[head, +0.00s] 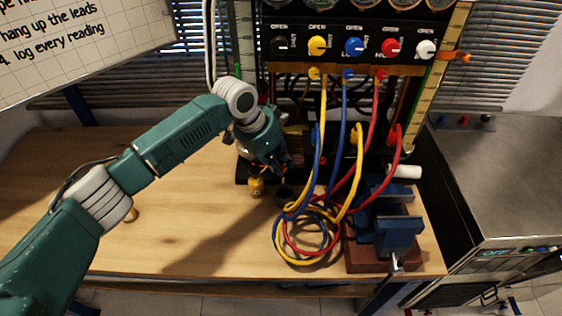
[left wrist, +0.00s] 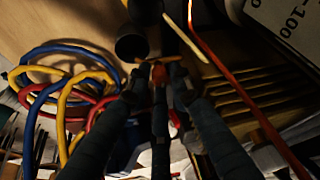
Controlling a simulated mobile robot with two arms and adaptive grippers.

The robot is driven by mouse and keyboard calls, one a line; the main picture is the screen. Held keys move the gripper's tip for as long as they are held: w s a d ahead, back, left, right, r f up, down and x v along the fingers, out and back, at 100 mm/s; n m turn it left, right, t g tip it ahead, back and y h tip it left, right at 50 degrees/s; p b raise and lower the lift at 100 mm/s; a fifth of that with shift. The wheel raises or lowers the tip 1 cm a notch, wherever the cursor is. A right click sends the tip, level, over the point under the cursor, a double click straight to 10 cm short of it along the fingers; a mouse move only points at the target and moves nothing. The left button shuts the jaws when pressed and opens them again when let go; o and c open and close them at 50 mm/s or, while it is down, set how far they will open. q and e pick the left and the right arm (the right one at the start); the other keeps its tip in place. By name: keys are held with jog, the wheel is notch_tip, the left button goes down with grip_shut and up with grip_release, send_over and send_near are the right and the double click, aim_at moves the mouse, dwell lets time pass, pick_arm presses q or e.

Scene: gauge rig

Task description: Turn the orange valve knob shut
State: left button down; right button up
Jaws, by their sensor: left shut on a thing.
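My left gripper (head: 282,168) reaches in from the left to the foot of the dark gauge rig, above the back of the wooden bench. In the left wrist view its fingers (left wrist: 157,78) are closed around a small orange part, which I take to be the orange valve knob (left wrist: 159,73). Only a sliver of the knob shows between the fingertips, so its turn angle cannot be told. In the head view the gripper hides the knob. My right gripper is in neither view.
Coiled yellow, blue and red leads (head: 308,238) hang from the panel close right of the gripper. A blue vise (head: 388,232) stands at the bench's right. A small yellow object (head: 256,187) sits below the gripper. The left of the bench (head: 180,170) is mostly clear.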

pick_arm(q)
jog(key=shift+w+r, duration=0.25)
jog(key=c, duration=1.6)
grip_release()
jog(key=shift+f, duration=0.1)
jog(key=shift+s, duration=0.1)
jog(key=shift+f, duration=0.1)
